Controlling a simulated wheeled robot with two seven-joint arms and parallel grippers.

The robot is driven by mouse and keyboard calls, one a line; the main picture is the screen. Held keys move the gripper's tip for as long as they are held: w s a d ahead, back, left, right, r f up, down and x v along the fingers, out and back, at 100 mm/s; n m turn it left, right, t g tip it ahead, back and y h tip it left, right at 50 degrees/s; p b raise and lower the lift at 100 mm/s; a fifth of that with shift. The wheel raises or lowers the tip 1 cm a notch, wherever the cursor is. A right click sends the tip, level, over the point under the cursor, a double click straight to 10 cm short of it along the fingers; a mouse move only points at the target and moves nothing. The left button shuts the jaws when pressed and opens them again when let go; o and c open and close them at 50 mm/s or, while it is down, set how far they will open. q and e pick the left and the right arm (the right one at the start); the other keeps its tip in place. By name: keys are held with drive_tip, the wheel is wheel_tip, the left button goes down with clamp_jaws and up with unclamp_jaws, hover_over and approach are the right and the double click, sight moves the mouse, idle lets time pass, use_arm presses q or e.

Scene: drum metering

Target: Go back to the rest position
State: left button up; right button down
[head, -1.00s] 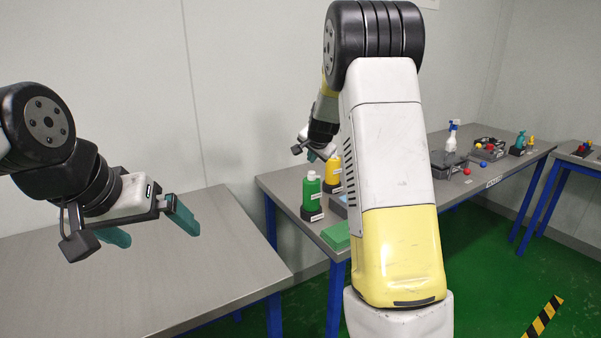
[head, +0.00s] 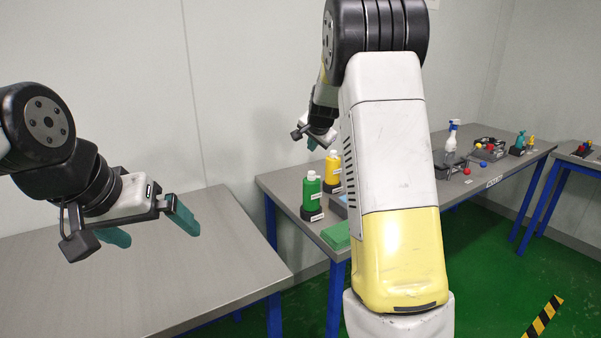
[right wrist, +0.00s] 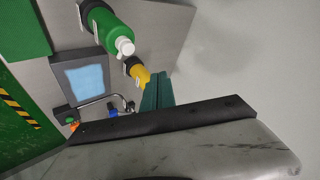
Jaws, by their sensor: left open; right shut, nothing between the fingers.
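My left gripper (head: 150,226) is open and empty above the grey table at the left in the head view. My right gripper (head: 316,142) is above the far left end of the other table, partly hidden by my own right arm. In the right wrist view its teal fingers (right wrist: 156,92) are together with nothing between them. Below it stand a green bottle with a white cap (head: 312,192) and a yellow bottle (head: 333,170), both upright in dark holders. They also show in the right wrist view, the green one (right wrist: 108,32) and the yellow one (right wrist: 138,74), apart from the fingers.
A grey device with a blue screen (right wrist: 84,82) and a green block (head: 336,235) are near the bottles. Further along stand a spray bottle (head: 451,140) and a tray (head: 489,150) with small coloured balls. The left table (head: 140,290) is bare.

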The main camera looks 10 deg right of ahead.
drive_tip(key=shift+s, duration=0.1)
drive_tip(key=s+a+r+n+g+y, duration=0.1)
drive_tip(key=s+a+n, duration=0.1)
drive_tip(key=s, duration=1.2)
drive_tip(key=s+a+r+n+g+y, duration=0.1)
drive_tip(key=s+a+n, duration=0.2)
drive_tip(key=s, duration=1.1)
drive_tip(key=s+a+r+n+g, duration=0.1)
drive_tip(key=s+n, duration=0.4)
drive_tip(key=s, duration=1)
drive_tip(key=shift+a+r+y, duration=0.15)
drive_tip(key=shift+a+y, duration=0.25)
drive_tip(key=shift+a, duration=0.5)
